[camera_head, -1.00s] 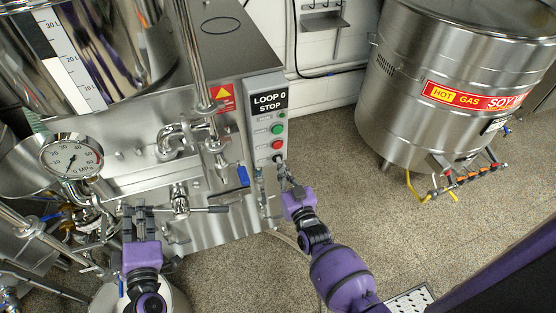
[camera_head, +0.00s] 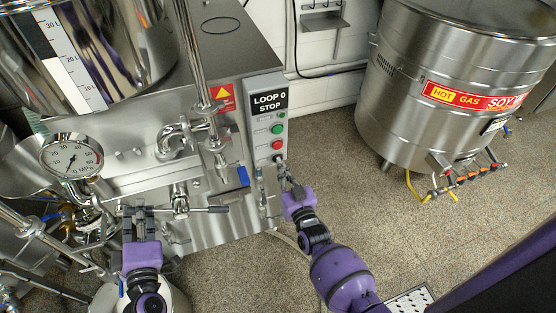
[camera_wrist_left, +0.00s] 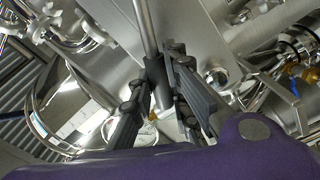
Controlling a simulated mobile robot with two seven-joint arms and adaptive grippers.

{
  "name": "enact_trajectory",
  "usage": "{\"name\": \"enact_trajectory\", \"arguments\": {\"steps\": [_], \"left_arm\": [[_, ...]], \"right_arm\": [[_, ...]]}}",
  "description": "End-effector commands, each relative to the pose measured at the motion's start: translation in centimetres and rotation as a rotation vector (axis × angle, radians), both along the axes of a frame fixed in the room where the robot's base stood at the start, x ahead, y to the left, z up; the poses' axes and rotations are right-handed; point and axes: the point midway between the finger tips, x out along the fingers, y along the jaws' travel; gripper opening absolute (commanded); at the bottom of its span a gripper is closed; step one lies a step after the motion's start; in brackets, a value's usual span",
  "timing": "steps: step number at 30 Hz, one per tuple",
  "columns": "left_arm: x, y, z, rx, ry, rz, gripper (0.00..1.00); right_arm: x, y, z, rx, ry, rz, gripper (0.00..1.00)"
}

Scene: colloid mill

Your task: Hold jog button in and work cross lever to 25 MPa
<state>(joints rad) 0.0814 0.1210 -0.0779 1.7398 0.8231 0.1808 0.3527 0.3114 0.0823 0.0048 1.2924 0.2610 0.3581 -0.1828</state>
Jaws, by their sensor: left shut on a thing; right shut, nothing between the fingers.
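The control box (camera_head: 267,125) has a display reading "LOOP 0 STOP" and a column of buttons, with green ones above a red one (camera_head: 278,145). My right gripper (camera_head: 282,168) is shut and empty, its tips at the dark jog button (camera_head: 279,157) at the bottom, mostly hiding it; whether it is pressed in I cannot tell. The cross lever (camera_head: 205,210) has its hub left of the box. My left gripper (camera_head: 140,212) is shut on its left arm; in the left wrist view the bar (camera_wrist_left: 146,28) runs down between the fingers. The MPa gauge (camera_head: 71,157) is too small to read exactly.
Pipes and valves (camera_head: 182,140) crowd the machine front around the lever. A blue-handled valve (camera_head: 243,176) sits between lever and control box. A large steel drum (camera_head: 400,100) labelled "HOT GAS" stands at right. The floor between drum and machine is clear.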

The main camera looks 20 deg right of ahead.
Motion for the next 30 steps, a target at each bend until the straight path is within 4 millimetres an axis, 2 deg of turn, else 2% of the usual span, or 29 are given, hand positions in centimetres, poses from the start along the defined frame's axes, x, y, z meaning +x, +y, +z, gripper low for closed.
{"name": "enact_trajectory", "arguments": {"steps": [30], "left_arm": [[0.0,0.0,0.0,0.000,0.000,0.000,0.00]], "right_arm": [[1.0,0.0,0.0,0.000,0.000,0.000,0.00]]}}
